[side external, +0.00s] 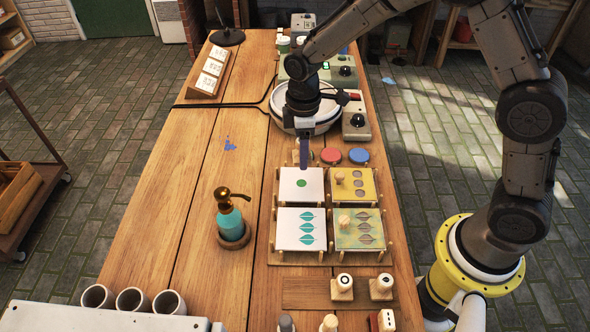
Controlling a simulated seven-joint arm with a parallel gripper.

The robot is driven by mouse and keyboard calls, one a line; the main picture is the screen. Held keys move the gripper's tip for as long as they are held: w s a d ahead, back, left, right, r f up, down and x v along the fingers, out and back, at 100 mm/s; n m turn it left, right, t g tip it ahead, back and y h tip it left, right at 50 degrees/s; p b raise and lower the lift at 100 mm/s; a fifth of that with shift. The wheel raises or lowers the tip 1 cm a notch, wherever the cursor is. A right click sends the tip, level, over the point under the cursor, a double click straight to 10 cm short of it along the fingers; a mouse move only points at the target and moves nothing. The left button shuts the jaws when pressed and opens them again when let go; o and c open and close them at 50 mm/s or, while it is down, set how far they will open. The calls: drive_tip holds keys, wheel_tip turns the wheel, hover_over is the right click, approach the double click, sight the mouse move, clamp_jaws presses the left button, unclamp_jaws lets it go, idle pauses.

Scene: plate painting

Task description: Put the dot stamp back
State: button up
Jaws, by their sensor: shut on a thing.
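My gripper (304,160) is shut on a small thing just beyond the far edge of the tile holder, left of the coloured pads. The finger hides most of what it holds, taken to be the dot stamp; only a little pale wood shows beside the finger. A white tile (289,194) with one green dot (301,183) lies just in front of the gripper. Two stamps with round marks on top (343,283) (381,285) stand on a wooden strip (304,291) in front of the tile holder.
A red pad (331,155) and a blue pad (359,155) lie right of my gripper. A yellow stencil (354,187) and a leaf stencil (371,234) fill the right side of the holder. A teal pump bottle (230,219) stands left. The left tabletop is mostly clear.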

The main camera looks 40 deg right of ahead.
drive_tip(key=w+d+r+m, duration=0.1)
drive_tip(key=w+d+r, duration=0.1)
drive_tip(key=w, duration=0.1)
hover_over(263, 158)
drive_tip(key=f, duration=0.6)
drive_tip(key=s+f, duration=0.1)
drive_tip(key=f, duration=0.2)
drive_tip(key=shift+w+f, duration=0.45)
drive_tip(key=shift+f, duration=1.6)
drive_tip(key=o, duration=1)
drive_tip(key=shift+f, duration=0.15)
drive_tip(key=shift+o, duration=0.2)
